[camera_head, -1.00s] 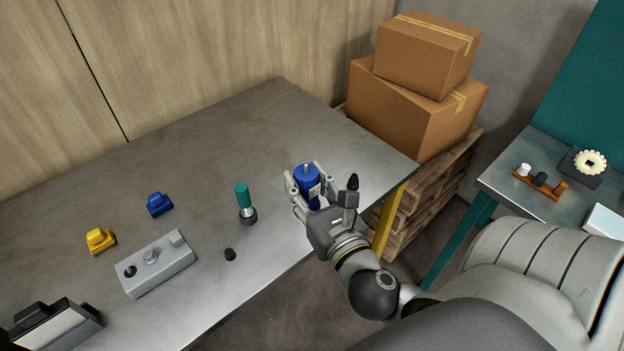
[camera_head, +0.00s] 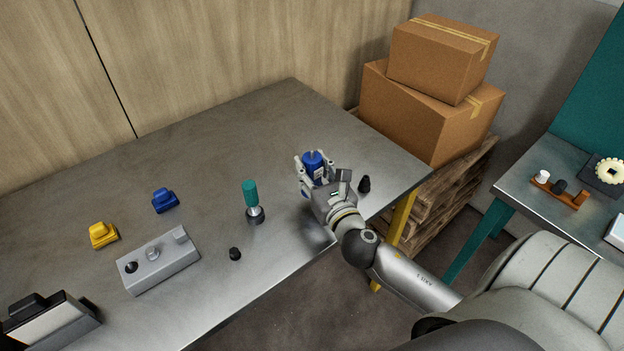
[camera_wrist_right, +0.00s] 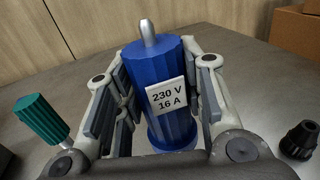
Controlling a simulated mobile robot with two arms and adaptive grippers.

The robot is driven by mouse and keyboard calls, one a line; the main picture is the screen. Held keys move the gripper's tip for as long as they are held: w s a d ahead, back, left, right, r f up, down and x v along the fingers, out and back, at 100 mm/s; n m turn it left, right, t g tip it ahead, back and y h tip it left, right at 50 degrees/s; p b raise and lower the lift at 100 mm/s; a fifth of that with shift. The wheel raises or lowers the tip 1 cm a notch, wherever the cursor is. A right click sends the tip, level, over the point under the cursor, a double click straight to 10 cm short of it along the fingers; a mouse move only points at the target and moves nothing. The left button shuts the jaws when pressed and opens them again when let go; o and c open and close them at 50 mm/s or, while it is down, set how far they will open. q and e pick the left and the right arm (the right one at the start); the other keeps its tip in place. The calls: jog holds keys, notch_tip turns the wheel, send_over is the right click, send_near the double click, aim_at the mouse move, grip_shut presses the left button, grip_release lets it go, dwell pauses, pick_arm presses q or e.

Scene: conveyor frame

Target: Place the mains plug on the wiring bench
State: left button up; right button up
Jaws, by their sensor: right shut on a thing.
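The mains plug (camera_head: 313,165) is a blue ribbed cylinder with a metal pin on top. In the right wrist view it (camera_wrist_right: 160,92) stands upright with a white "230 V 16 A" label. My right gripper (camera_head: 314,169) is shut on it, with the fingers (camera_wrist_right: 158,105) on both sides. The plug is over the right part of a grey metal bench (camera_head: 215,145); I cannot tell whether its base touches the top. A second bench (camera_head: 525,185) with a green frame stands at the right. My left gripper is not in view.
A black knob (camera_head: 364,184) stands close right of the gripper. A green-handled tool (camera_head: 251,200), small black knob (camera_head: 235,254), grey box (camera_head: 160,264), blue (camera_head: 164,200) and yellow (camera_head: 102,235) connectors are to the left. Cartons (camera_head: 430,110) sit behind. The bench's far middle is clear.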

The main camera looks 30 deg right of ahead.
aim_at(316, 186)
jog(key=f, duration=0.1)
jog(key=f+b, duration=0.1)
jog(key=f, duration=0.1)
jog(key=shift+w+d, duration=0.15)
jog(key=shift+w, duration=0.05)
jog(key=shift+f, duration=0.3)
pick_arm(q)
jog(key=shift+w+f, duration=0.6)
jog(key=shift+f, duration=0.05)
pick_arm(e)
jog(key=shift+f, duration=0.1)
jog(key=shift+f, duration=0.15)
jog(key=o, duration=1.1)
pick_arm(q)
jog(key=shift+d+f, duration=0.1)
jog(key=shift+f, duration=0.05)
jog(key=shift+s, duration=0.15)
